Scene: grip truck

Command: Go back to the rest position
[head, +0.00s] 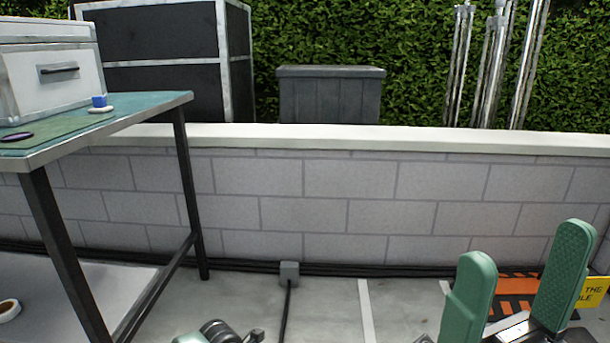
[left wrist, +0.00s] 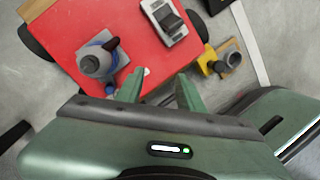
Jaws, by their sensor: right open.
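My right gripper (head: 524,248) is at the lower right of the head view, its two green fingers pointing up and spread well apart with nothing between them. My left gripper (left wrist: 158,84) shows in the left wrist view, with two green fingers apart over the edge of a red platform (left wrist: 115,32). I see nothing held between them. In the head view a grey and green part at the bottom edge (head: 222,333) is cut off, and I cannot tell what it is.
A table (head: 110,122) with a white case (head: 50,85) stands at the left, before a low block wall (head: 300,195). Open concrete floor lies below. On the red platform are a grey rounded device (left wrist: 97,62) and a grey-white device (left wrist: 165,22); a yellow item (left wrist: 212,62) is beside it.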

